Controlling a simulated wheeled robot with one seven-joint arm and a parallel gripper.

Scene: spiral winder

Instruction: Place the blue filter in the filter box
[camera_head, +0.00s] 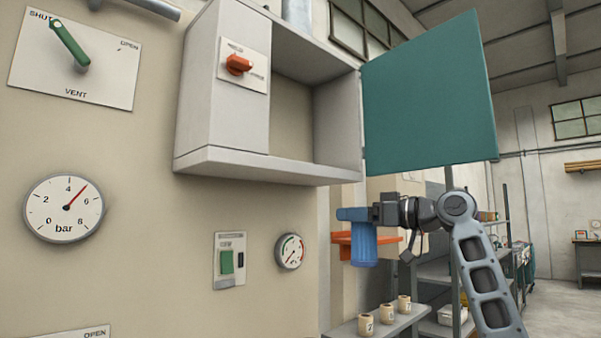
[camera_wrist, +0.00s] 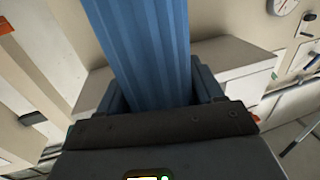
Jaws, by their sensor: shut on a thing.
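The blue filter (camera_head: 361,246) is a ribbed cylinder with a wider cap, hanging roughly upright in my gripper (camera_head: 380,213). My gripper is shut on it near its top. In the wrist view the filter (camera_wrist: 145,45) stands between the jaws and fills the upper middle. The likely filter box (camera_head: 225,162) is a grey wall cabinet with an empty compartment. Its teal door (camera_head: 430,95) is swung open to the right. My gripper and the filter are below the box and the door, to the right of the compartment.
An orange bracket (camera_head: 388,239) shows right behind the filter. Several small numbered pots stand on a low shelf (camera_head: 350,327) below. An orange knob (camera_head: 238,65) is on the box's left panel. Gauges (camera_head: 65,208) and a green lever (camera_head: 70,45) are on the beige wall.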

